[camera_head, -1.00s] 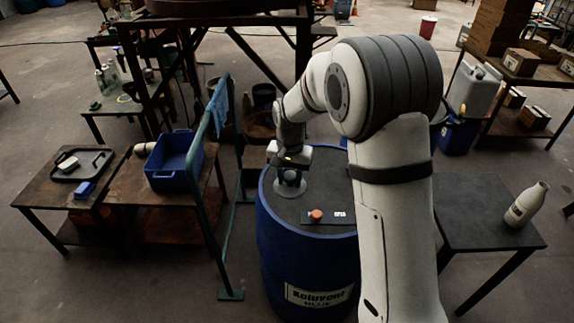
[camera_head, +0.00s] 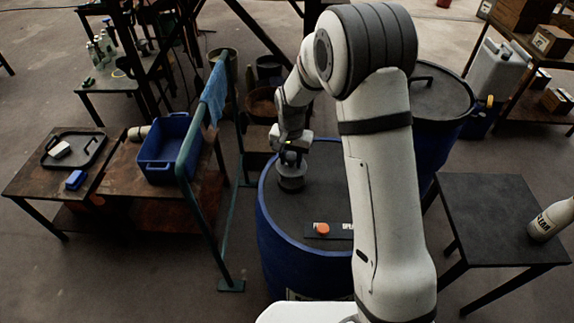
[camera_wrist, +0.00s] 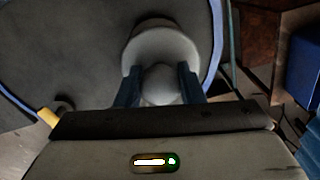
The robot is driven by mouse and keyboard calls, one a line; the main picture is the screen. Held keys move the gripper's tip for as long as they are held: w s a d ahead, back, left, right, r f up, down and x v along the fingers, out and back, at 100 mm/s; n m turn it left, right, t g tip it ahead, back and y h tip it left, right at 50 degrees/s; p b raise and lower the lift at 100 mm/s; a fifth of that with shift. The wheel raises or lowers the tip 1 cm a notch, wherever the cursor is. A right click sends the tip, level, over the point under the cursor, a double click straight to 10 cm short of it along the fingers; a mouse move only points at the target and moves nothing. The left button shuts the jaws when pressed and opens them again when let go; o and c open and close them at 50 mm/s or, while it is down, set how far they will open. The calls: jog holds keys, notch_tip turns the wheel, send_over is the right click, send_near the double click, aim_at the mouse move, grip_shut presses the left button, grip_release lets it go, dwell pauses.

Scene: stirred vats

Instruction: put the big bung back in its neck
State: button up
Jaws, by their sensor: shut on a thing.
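The big bung (camera_head: 291,180) is a pale grey round plug on the dark top of the blue vat (camera_head: 268,235). In the wrist view the bung (camera_wrist: 160,45) shows a wide body and a rounded knob. My gripper (camera_wrist: 160,80) has its two blue fingers shut on that knob, one on each side. In the head view my gripper (camera_head: 291,158) is directly above the bung, near the vat's left back edge. The neck is hidden beneath the bung, so I cannot tell how deep the bung sits in it.
An orange button (camera_head: 322,229) on a dark labelled plate is on the vat top in front. A green rail (camera_head: 231,190) stands left of the vat, with a blue crate (camera_head: 165,165) beyond. A dark table (camera_head: 485,215) with a white bottle (camera_head: 552,218) is at right.

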aim_at(292, 166)
notch_tip(292, 166, down, 4)
jog(key=shift+d+p, duration=0.15)
jog(key=shift+p, duration=0.15)
jog(key=shift+f+b, duration=0.4)
jog(key=shift+b, duration=0.05)
jog(key=o, duration=1)
notch_tip(292, 166, up, 13)
jog(key=shift+r+b, duration=0.1)
jog(key=shift+b, duration=0.2)
